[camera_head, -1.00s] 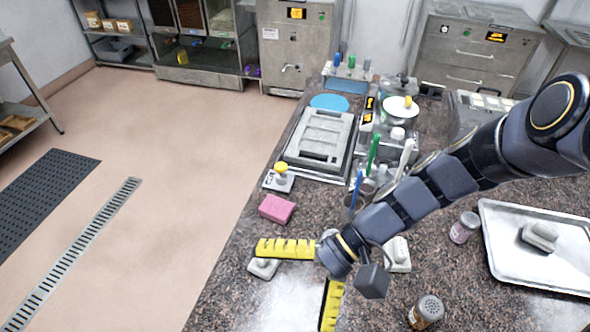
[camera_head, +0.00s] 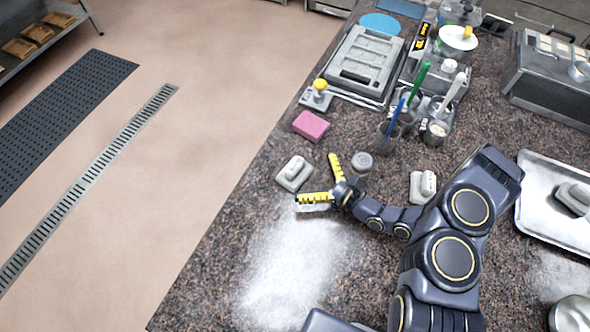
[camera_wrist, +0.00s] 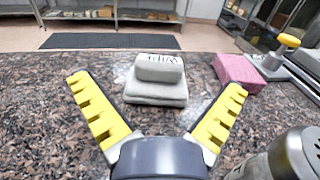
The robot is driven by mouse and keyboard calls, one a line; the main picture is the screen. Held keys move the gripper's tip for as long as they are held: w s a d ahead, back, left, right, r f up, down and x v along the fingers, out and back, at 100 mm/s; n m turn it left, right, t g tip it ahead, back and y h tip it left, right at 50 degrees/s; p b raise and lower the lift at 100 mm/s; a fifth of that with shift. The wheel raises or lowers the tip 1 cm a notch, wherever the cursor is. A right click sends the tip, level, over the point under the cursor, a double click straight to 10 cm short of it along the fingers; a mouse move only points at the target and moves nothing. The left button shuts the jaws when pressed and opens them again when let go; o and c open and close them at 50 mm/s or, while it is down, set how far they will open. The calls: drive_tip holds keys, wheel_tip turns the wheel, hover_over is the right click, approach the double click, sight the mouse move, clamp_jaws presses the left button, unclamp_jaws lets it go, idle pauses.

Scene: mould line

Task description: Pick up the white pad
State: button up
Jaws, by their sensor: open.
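The white pad (camera_head: 294,173) is a pale grey-white block with a smaller raised grip on top. It lies flat on the speckled counter near its left edge. In the wrist view the pad (camera_wrist: 157,82) is straight ahead, with dark lettering on its grip. My gripper (camera_head: 316,177) is open and empty, low over the counter on the right of the pad. Its yellow toothed fingers are spread wide, and in the wrist view my gripper (camera_wrist: 158,84) has one finger to each side of the pad, apart from it.
A pink block (camera_head: 311,126) lies behind the pad. A round metal-topped jar (camera_head: 362,163) stands close beside my gripper. White powder (camera_head: 290,265) covers the counter in front.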

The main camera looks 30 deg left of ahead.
sight(299, 168)
drive_tip(key=shift+f, duration=0.35)
drive_tip(key=shift+w+a, duration=0.25)
drive_tip(key=shift+a, duration=0.95)
drive_tip(key=shift+w+a, duration=0.2)
drive_tip(key=shift+a, duration=0.95)
drive_tip(key=c, duration=1.2)
